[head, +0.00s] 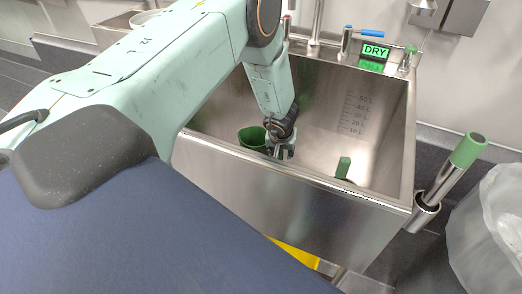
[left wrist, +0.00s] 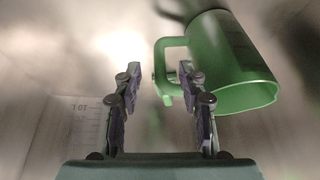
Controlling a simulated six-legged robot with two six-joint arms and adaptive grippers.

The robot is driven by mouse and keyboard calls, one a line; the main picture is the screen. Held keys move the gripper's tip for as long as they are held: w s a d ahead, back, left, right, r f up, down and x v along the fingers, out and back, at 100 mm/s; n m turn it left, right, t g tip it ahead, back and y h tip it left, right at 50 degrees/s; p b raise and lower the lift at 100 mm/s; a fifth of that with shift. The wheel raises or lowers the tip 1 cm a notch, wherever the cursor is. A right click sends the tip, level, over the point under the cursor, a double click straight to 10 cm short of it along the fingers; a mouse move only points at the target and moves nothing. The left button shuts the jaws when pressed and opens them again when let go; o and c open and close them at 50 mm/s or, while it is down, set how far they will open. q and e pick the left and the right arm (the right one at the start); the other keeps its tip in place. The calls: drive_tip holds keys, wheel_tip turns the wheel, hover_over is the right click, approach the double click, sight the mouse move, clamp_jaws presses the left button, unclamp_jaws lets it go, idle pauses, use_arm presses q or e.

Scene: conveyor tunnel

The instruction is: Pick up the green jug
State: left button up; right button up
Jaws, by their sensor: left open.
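The green jug (head: 252,137) sits inside the steel sink, near its front left wall. It also shows in the left wrist view (left wrist: 222,62), on its side in that picture, with its open mouth toward the lower right and its loop handle toward the left. My left gripper (head: 283,152) is down in the sink, just right of the jug. In the left wrist view its fingers (left wrist: 160,70) are open, and the handle's outer bar shows between the fingertips. The right fingertip overlaps the handle's opening; I cannot tell whether it touches. My right gripper is not in view.
The steel sink (head: 300,205) has high walls around the jug. A green upright piece (head: 343,167) stands at its front right. A green-tipped steel handle (head: 466,150) and a clear bag (head: 490,225) are at right.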

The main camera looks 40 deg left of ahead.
sight(281, 155)
use_arm(q)
drive_tip(key=shift+b+x, duration=0.7)
drive_tip(key=shift+x, duration=1.65)
clamp_jaws()
